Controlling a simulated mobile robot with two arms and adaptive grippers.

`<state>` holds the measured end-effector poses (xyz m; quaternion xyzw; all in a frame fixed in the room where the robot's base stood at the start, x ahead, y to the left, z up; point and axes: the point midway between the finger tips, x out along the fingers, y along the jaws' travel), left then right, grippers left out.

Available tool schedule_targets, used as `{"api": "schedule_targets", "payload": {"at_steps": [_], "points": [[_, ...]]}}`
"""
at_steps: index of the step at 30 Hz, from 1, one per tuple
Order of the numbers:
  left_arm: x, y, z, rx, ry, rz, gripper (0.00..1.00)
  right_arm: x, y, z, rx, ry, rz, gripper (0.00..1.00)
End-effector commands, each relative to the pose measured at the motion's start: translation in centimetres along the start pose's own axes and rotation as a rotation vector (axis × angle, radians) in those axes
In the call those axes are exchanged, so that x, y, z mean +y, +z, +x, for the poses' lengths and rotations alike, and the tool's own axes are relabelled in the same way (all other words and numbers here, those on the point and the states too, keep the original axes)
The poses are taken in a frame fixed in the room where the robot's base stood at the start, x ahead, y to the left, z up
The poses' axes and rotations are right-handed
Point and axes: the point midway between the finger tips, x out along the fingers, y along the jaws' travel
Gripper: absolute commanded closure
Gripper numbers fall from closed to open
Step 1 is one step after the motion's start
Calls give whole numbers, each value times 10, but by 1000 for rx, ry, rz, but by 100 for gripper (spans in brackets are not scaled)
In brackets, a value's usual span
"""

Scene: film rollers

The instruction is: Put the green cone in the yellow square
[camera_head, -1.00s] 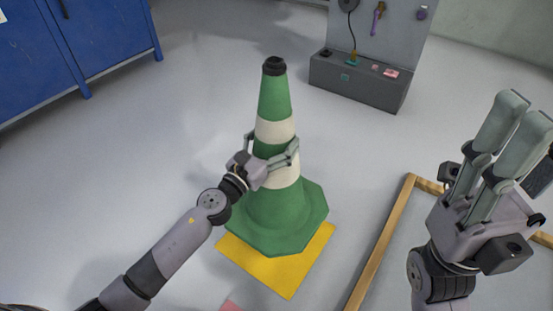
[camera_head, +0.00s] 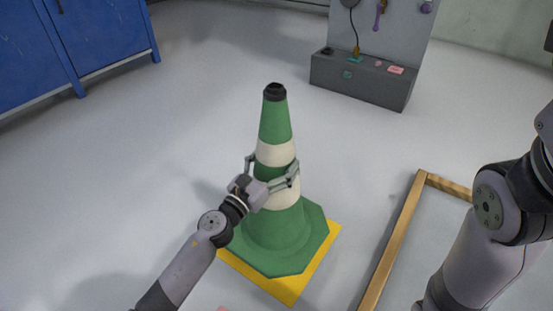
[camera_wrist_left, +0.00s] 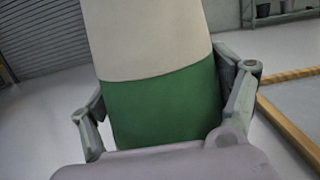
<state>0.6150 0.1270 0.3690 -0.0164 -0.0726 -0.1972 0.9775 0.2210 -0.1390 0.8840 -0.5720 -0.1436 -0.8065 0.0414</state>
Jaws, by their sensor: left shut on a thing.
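The green cone (camera_head: 275,240) with white bands and a black tip stands upright in the middle of the head view. Its base covers most of the yellow square (camera_head: 290,290), whose edges show at the front, left and right. The far part of the square is hidden. My left gripper (camera_head: 272,180) is shut around the cone's middle, one finger on each side. In the left wrist view the cone's green and white bands (camera_wrist_left: 160,105) fill the space between the fingers. My right arm shows at the right edge, but its gripper is out of view.
A wooden frame (camera_head: 400,235) lies on the floor to the right of the cone. A grey tool stand (camera_head: 360,82) is at the back, and a blue cabinet (camera_head: 95,40) at the back left. A bit of pink (camera_head: 224,308) shows at the bottom edge. The floor between is clear.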

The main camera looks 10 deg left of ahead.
Motion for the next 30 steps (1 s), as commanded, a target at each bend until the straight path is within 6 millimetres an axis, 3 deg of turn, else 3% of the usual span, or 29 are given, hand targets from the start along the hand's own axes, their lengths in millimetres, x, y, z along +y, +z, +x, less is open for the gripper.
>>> {"api": "schedule_targets", "payload": {"at_steps": [7, 15, 28, 29, 30], "points": [[1, -8, -1, -8, 1, 2, 78, -2, -6, -5, 10, -4, -2, 60], [1, -42, -6, -8, 1, 2, 78, -1, -22, -30, 25, 2, -8, 60], [1, -45, -6, -8, 0, 3, 78, -3, -22, -33, 24, -1, -6, 60], [0, -50, -8, 0, 0, 2, 16, -3, -22, -34, 23, -1, -6, 60], [0, -49, -7, 0, 0, 2, 14, -3, -21, -33, 23, -1, -5, 60]]}}
